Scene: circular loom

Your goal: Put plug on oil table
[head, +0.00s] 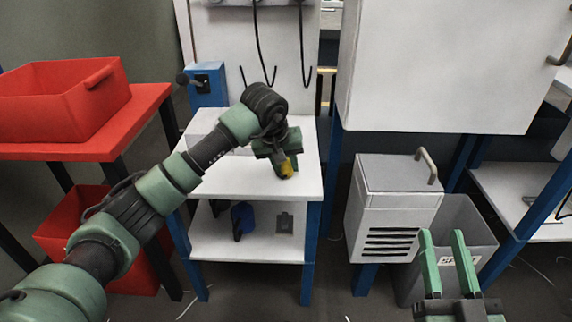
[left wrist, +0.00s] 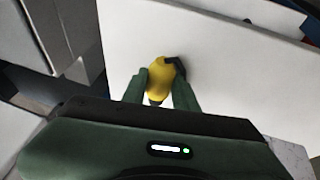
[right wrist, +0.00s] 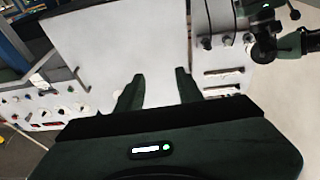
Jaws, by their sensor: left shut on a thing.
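A yellow plug (head: 287,169) with a dark end is held between the fingers of my left gripper (head: 284,160), over the right part of a white table top (head: 235,176) on blue legs. It also shows in the left wrist view as a yellow body (left wrist: 158,76) with a black bent part, between the green fingers. I cannot tell whether the plug touches the table top. My right gripper (head: 441,236) is empty with its fingers apart, in front of a grey bin; its open fingers also show in the right wrist view (right wrist: 159,76).
A white box (head: 200,124) sits at the table's back left. The lower shelf (head: 262,250) holds a blue item (head: 242,220). Red crates (head: 62,105) stand left. A vented white box (head: 396,205) and grey bin (head: 470,228) stand right. The table top's front strip is clear.

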